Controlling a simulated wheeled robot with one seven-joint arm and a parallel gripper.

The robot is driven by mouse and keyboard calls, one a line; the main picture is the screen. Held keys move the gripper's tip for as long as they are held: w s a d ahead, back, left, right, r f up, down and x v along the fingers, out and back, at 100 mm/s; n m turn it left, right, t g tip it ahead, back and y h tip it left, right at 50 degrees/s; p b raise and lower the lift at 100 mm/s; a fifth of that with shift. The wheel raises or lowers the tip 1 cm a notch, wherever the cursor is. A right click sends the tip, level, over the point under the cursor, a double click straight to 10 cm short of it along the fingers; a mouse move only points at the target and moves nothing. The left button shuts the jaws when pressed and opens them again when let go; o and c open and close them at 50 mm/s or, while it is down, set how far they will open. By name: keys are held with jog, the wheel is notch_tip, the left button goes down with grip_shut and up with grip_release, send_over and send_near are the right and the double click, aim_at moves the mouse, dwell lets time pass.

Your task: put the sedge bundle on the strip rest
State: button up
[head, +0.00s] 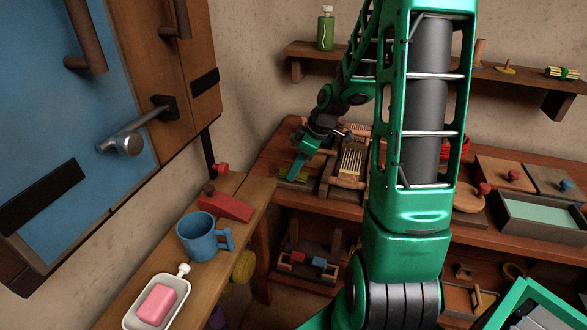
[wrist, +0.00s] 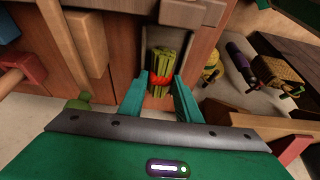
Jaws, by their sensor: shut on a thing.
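The sedge bundle (wrist: 162,66) is a sheaf of green stalks with a red band, seen at the centre of the wrist view. My gripper (wrist: 160,82) has its two green fingers on either side of the bundle, closed on it at the band. The bundle lies along a narrow bay with pale grey edges; I cannot tell whether it touches the bottom. In the head view my gripper (head: 293,176) is low at the left end of the back bench, with a little yellow-green of the bundle showing beside the fingertips. I cannot pick out the strip rest for certain.
A wooden rack with pale sticks (head: 351,162) stands just right of my gripper. The side bench holds a red wedge-shaped block (head: 228,206), a blue mug (head: 200,240) and a white dish with pink soap (head: 157,303). A wall shelf (head: 420,65) runs above the back bench.

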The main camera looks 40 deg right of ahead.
jog(key=o, duration=1.1)
jog(key=shift+f, duration=0.1)
jog(key=shift+o, duration=0.2)
jog(key=v, duration=1.1)
jog(key=s+a+m+g+h, duration=0.1)
jog(key=s+a+m, duration=0.1)
jog(key=s+m, duration=0.5)
jog(key=s+a+r+m+g+h, duration=0.1)
jog(key=s+m, duration=0.6)
jog(key=s, duration=1.1)
jog(key=shift+s+a+g+h, duration=0.25)
jog(key=shift+a+g, duration=0.55)
jog(key=shift+a, duration=0.4)
jog(key=shift+r, duration=0.1)
